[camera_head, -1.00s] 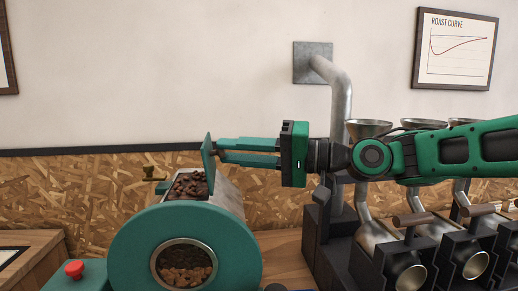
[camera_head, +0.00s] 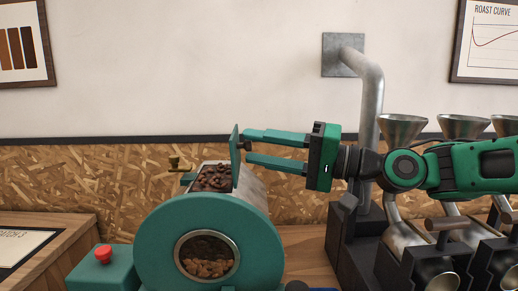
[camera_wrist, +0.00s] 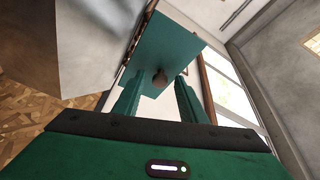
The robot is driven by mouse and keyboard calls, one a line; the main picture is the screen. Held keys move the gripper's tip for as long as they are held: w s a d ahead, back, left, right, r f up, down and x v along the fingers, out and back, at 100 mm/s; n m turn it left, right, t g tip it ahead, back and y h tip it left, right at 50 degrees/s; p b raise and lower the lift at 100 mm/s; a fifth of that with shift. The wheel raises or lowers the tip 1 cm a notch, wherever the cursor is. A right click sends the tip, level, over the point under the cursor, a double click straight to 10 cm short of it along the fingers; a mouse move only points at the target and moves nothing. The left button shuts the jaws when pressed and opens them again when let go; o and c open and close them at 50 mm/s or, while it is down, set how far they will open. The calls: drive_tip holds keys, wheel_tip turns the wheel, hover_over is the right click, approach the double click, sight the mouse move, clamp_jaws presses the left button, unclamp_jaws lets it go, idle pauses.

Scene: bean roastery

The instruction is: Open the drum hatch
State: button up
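The drum hatch (camera_head: 236,158) is a flat green plate standing roughly upright at the right edge of the drum's top opening. The opening is uncovered, and brown beans (camera_head: 212,178) show in it. The roaster drum (camera_head: 160,240) is green with a round front window. My gripper (camera_head: 246,148) is to the right of the hatch, fingers pointing left at it. In the wrist view, the hatch plate (camera_wrist: 165,45) fills the space ahead, with a small round knob (camera_wrist: 160,77) between my spread fingers (camera_wrist: 157,98). Gaps show beside the knob; I cannot tell whether the fingertips touch the plate.
A grey pipe (camera_head: 371,95) rises to the wall behind. A red button (camera_head: 103,254) sits on a green box left of the drum. The air above the drum's left side is clear.

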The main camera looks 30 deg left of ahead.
drive_tip(key=v, duration=1)
drive_tip(key=shift+w+d, duration=0.15)
drive_tip(key=shift+d, duration=0.25)
